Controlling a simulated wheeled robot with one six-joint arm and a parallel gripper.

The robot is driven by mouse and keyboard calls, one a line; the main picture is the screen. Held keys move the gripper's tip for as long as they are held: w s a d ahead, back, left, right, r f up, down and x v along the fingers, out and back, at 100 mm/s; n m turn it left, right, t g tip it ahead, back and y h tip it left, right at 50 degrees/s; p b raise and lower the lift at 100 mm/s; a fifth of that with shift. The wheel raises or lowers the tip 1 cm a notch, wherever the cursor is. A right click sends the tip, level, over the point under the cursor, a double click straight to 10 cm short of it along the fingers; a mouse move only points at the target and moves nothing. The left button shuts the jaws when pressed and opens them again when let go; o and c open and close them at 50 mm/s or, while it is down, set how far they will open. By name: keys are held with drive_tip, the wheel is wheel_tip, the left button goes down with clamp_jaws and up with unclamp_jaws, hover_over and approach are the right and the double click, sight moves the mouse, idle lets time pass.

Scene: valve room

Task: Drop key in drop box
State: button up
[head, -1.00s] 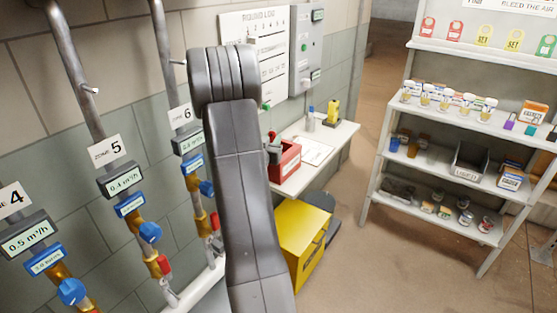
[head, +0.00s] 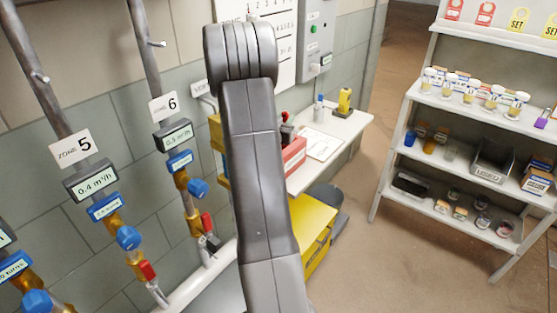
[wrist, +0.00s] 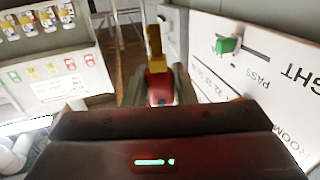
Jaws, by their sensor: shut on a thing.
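In the wrist view, my gripper (wrist: 156,92) is shut on a key with a red body (wrist: 159,82) and a brass-yellow part (wrist: 154,45) sticking out beyond the fingers. In the head view my own arm hides the gripper and key. I cannot tell for sure which thing is the drop box. A grey wall box (head: 319,42) with a green button and a small label hangs beside the white log board (head: 283,55). A red box (head: 293,154) stands on the white desk, partly behind my arm.
The white desk (head: 340,137) also bears a paper, a bottle and a yellow device (head: 345,101). A yellow bin (head: 317,230) stands below. Pipes with meters and valves (head: 180,160) line the left wall. A stocked shelf (head: 465,110) stands right. Floor between is clear.

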drive_tip(key=shift+f+b, duration=0.7)
drive_tip(key=shift+f, duration=0.8)
drive_tip(key=o, duration=1)
drive_tip(key=shift+o, duration=0.2)
drive_tip(key=shift+s, duration=0.1)
drive_tip(key=b+v, duration=0.1)
drive_tip(key=v, duration=1.2)
drive_tip(key=shift+s+b, duration=0.3)
drive_tip(key=shift+b, duration=0.05)
drive_tip(key=shift+w+a, duration=0.1)
drive_tip(key=shift+a, duration=0.05)
